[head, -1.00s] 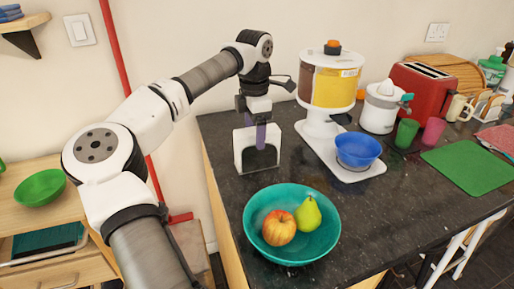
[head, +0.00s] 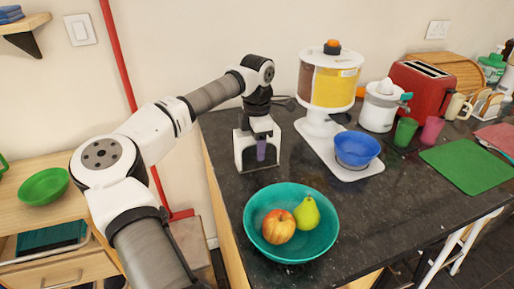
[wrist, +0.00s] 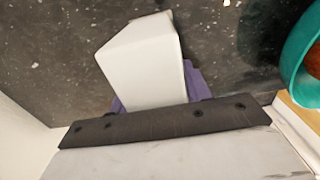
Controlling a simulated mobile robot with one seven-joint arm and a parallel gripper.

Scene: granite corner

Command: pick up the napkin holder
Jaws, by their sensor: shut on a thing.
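The napkin holder (head: 240,151) is a white, arch-shaped block with a dark opening, standing upright on the dark granite counter near its left end. In the wrist view it is a plain white block (wrist: 142,62) between purple finger pads. My gripper (head: 261,151) points down over the holder and is shut on it. One purple finger shows in front of the holder's opening in the head view. The other finger is mostly hidden behind it. The holder appears to rest on the counter.
A teal bowl (head: 257,244) with an apple and a pear stands in front. A cereal dispenser (head: 324,120) and blue bowl (head: 357,148) stand to the right. The wall is close behind. A green mat (head: 466,166) lies farther right.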

